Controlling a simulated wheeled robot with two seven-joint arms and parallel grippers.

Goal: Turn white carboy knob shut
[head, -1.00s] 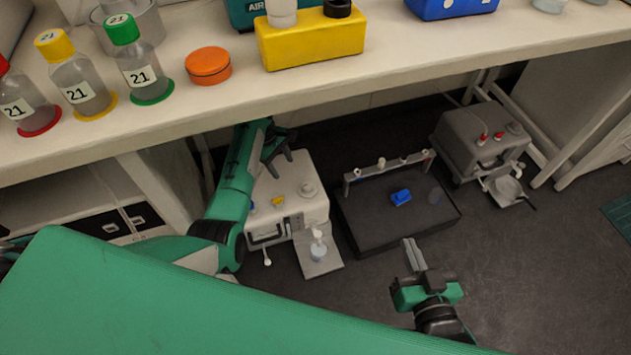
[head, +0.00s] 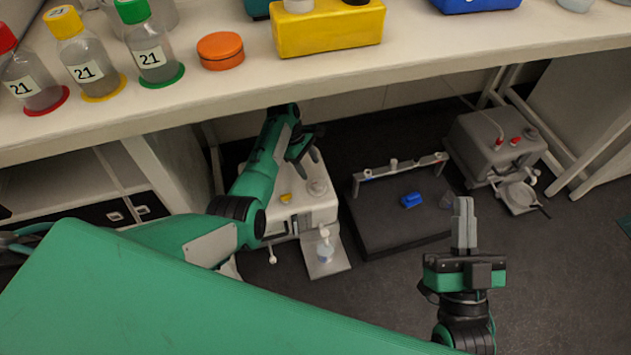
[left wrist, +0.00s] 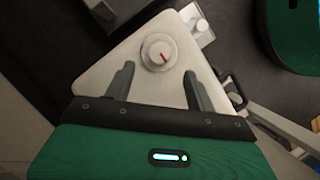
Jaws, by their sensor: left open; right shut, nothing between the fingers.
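The white carboy (head: 312,207) stands on the floor under the bench, left of the middle in the head view. Its round white knob (head: 317,187) is on its top; in the left wrist view the knob (left wrist: 158,52) shows a red mark. My left gripper (head: 306,154) is over the carboy's top, open and empty. In the left wrist view its fingers (left wrist: 157,76) point toward the knob, one to each side and apart from it.
A black platform (head: 385,230) holding a blue item (head: 412,200) stands right of the carboy. A grey container (head: 495,145) is farther right. The bench (head: 200,100) overhangs the carboy.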

